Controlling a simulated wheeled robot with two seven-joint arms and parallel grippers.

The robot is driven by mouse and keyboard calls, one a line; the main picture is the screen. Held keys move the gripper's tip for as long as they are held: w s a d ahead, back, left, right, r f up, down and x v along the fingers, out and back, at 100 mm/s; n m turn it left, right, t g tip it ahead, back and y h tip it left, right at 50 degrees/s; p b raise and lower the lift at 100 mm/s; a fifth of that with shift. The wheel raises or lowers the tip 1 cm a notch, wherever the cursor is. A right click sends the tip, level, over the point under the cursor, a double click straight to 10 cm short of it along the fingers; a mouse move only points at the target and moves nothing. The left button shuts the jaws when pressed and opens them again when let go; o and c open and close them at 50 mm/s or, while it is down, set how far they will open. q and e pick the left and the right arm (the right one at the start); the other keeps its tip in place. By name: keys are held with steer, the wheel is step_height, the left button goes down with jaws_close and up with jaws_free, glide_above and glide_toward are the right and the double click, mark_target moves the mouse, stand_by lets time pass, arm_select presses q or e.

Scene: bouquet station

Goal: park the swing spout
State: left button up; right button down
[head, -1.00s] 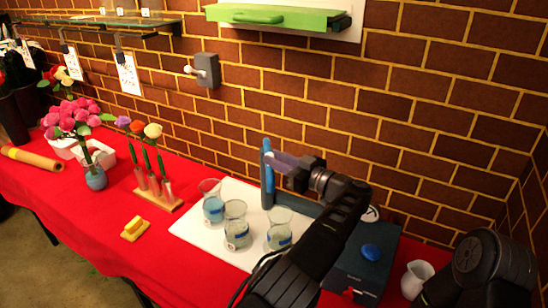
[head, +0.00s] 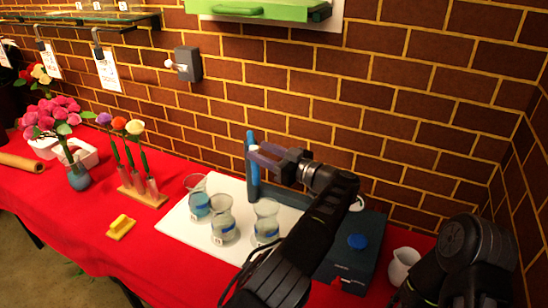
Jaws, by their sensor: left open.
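A blue upright post (head: 253,166) stands at the back edge of the white mat. I take the bar and post for the swing spout, but my arm hides where the bar meets the box. My left gripper (head: 262,156) is open. Its fingers point left at the upper part of the post and overlap it in the picture; I cannot tell whether they touch it. My right gripper is out of view.
Several glass beakers (head: 223,222) stand on the white mat (head: 180,225), left of my forearm. A flower rack (head: 150,198), a yellow block (head: 120,224) and a vase (head: 78,178) stand further left. A white jug (head: 403,264) stands right of the box. The brick wall is close behind.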

arm_select(q)
steer(key=v, duration=0.7)
steer(key=shift+b, duration=0.45)
